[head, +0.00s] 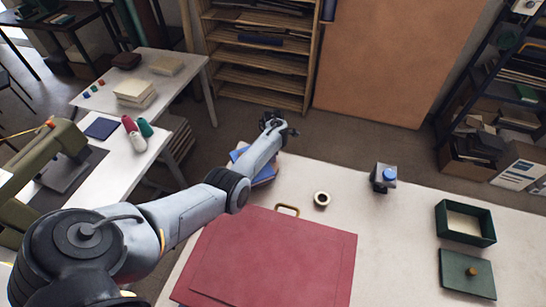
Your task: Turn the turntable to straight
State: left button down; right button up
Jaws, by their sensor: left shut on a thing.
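No turntable can be made out for certain in the head view. A blue, book-like stack (265,173) sits at the back left of the white worktable, mostly covered by my left forearm. What lies under it is hidden. My left arm reaches over it from the lower left. My left gripper (279,127) is at the far end, past the stack and near the table's back edge. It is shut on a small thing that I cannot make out. My right gripper is not in view.
A red case (275,260) with a tan handle lies in front. A tape roll (322,199), a blue-capped container (384,178), an open green box (465,225) and its knobbed lid (467,274) stand to the right. The white worktable (395,240) is bare between them.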

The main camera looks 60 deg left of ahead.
pick_arm(q)
jog(key=shift+w+a+f+n+b, duration=0.15)
jog(key=shift+a+n+b, duration=0.7)
jog(key=shift+n, duration=0.45)
jog(key=shift+a+n+b, duration=0.9)
jog(key=shift+n+b, duration=0.35)
jog(key=shift+n, duration=0.15)
jog(key=shift+s+a+n+b, duration=0.2)
jog(key=shift+a+n+b, duration=0.25)
jog(key=shift+n+b, duration=0.25)
jog(key=shift+s+a+n+b, duration=0.2)
jog(key=shift+a+n+b, duration=0.3)
jog(key=shift+n, duration=0.2)
jog(key=shift+s+a+n+b, duration=0.35)
jog(key=shift+a+n+b, duration=0.15)
jog(key=shift+n+b, duration=0.4)
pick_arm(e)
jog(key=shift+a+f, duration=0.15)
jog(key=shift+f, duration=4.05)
pick_arm(q)
jog(key=shift+a+n, duration=0.1)
jog(key=shift+n, duration=0.2)
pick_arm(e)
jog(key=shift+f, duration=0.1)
pick_arm(q)
jog(key=c, duration=1.2)
grip_release()
jog(key=shift+s, duration=0.1)
jog(key=shift+r, duration=0.25)
